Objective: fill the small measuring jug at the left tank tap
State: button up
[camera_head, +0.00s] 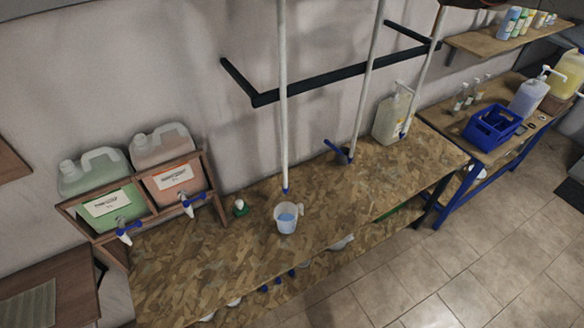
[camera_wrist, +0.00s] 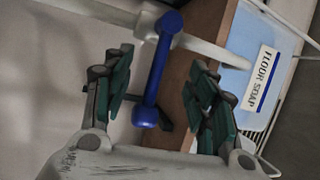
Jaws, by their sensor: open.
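The small measuring jug (camera_head: 288,219) stands upright on the chipboard bench, with something blue showing inside, apparently liquid. The left tank (camera_head: 92,174) is pale with green contents and a white label. Its tap (camera_head: 125,230) has a blue lever and hangs at the rack's front. My gripper (camera_wrist: 162,68) is open in the wrist view, with green-padded fingers on both sides of a blue tap lever (camera_wrist: 158,70). I cannot tell whether they touch it. Beside it is a blue surface labelled FLOOR SOAP (camera_wrist: 262,80). My gripper does not show in the head view.
The orange tank (camera_head: 172,150) and its tap (camera_head: 190,205) share the wooden rack. A small green-based bottle (camera_head: 240,207) stands left of the jug. Mop handles and a black wall rail (camera_head: 320,83) rise behind the bench. A blue crate (camera_head: 493,127) sits on the right table.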

jog(key=v, duration=0.4)
jog(key=shift+s+d+r, duration=0.1)
jog(key=shift+s+d, duration=0.05)
jog(key=shift+s, duration=0.05)
dwell(0.6)
